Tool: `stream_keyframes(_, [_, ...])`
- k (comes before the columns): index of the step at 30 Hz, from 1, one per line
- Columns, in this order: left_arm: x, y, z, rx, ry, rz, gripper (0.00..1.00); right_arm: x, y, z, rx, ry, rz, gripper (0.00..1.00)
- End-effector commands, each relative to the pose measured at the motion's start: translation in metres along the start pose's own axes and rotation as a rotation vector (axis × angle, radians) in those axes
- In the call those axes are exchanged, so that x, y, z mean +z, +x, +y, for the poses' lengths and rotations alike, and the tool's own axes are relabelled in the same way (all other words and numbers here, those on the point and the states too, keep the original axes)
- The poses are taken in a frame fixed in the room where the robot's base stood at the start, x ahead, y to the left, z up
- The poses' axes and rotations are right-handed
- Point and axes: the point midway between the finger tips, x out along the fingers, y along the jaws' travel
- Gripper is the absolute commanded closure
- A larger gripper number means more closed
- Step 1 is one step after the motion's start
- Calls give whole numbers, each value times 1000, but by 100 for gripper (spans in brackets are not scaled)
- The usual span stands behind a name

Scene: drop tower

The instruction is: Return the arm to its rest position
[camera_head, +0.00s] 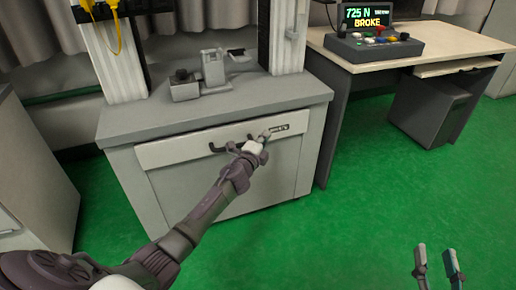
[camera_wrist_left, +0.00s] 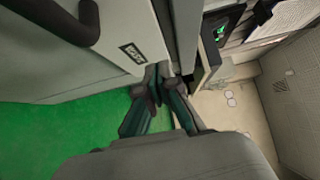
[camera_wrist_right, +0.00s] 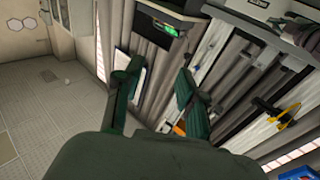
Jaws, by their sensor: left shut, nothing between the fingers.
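My left arm reaches in from the lower left in the head view. Its gripper (camera_head: 265,136) is shut and empty in front of the light grey drawer front (camera_head: 178,150), near the label at the right of the drawer's dark handle (camera_head: 217,148). I cannot tell whether it touches the drawer front. In the left wrist view the fingers (camera_wrist_left: 163,72) are together, with the handle (camera_wrist_left: 75,22) at the upper left. My right gripper (camera_head: 437,264) is open and empty over the green floor at the lower right. Its spread fingers (camera_wrist_right: 157,75) also show in the right wrist view.
The grey cabinet top (camera_head: 240,92) bears a white column and a grey fixture (camera_head: 212,68). A desk (camera_head: 440,45) at the right holds a control box (camera_head: 373,46) and a display (camera_head: 365,14) reading "725 N" and "BROKE". Green floor (camera_head: 345,225) is clear between the grippers.

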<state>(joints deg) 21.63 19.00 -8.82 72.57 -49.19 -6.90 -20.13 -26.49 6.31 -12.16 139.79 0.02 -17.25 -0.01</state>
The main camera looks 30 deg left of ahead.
Motion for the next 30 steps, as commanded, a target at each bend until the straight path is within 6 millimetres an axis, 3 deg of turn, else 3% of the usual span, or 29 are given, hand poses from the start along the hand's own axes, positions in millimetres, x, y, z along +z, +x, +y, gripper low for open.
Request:
stream_keyframes(6, [-1,-37,-1,3,-1,2,100,39,-11,6,15,-4,-250,60])
stream_keyframes(12, [-1,-61,0,2,-1,2,100,63,-23,10,23,-5,-398,60])
stream_keyframes(20, [-2,-69,1,1,-3,2,100,71,-27,11,26,-5,-439,60])
stream_keyframes(23, [-10,-78,2,8,-63,2,100,71,-27,11,26,-5,-438,60])
stream_keyframes(26, [-33,-108,6,35,-245,-1,100,71,-27,11,25,-5,-438,60])
stream_keyframes(30, [-73,-169,7,124,-621,-15,100,70,-27,11,25,-5,-437,60])
